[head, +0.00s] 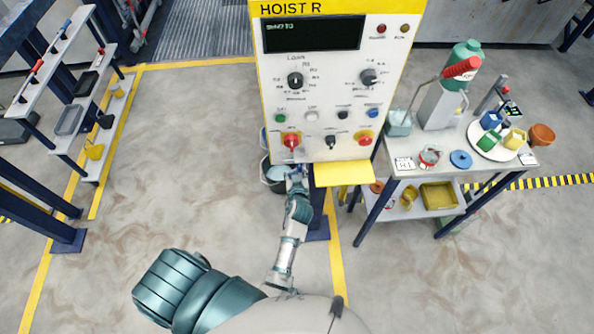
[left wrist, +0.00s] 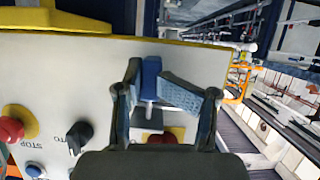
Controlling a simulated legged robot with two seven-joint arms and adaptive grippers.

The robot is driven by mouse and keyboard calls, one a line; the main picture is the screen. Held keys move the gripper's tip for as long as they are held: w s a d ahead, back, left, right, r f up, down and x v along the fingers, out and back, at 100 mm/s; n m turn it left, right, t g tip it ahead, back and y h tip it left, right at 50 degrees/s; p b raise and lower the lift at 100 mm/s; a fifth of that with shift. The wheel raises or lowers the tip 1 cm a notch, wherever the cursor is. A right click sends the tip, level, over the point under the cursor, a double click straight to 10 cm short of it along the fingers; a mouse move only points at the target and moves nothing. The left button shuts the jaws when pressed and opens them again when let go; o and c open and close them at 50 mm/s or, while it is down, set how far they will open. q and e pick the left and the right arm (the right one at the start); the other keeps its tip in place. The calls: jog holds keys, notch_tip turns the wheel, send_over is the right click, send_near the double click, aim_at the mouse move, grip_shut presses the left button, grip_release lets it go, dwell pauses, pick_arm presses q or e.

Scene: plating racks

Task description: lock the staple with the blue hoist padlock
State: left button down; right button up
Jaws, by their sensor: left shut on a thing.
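My left gripper (head: 297,174) is at the lower edge of the HOIST R panel (head: 322,95), just below the left red switch (head: 291,140). In the left wrist view its fingers (left wrist: 152,88) are closed on a blue padlock body (left wrist: 151,72). A pale shackle (left wrist: 148,112) runs from the blue body towards a dark grey piece on the panel, by a red switch part (left wrist: 164,137). The staple cannot be told apart clearly. I cannot tell whether the shackle passes through it. My right gripper is not in view.
A side table (head: 392,161) at the right bears a white plate (head: 478,148) with blue, green and yellow pieces, and a green bottle (head: 462,62). A yellow ledge (head: 344,173) juts out below the panel. Shelves (head: 62,142) stand at the left; the floor between is clear.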

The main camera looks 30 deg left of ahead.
pick_arm(q)
jog(key=shift+f, duration=0.1)
jog(key=shift+c, duration=2.1)
grip_release()
jog(key=shift+a, duration=0.1)
jog(key=shift+s, duration=0.1)
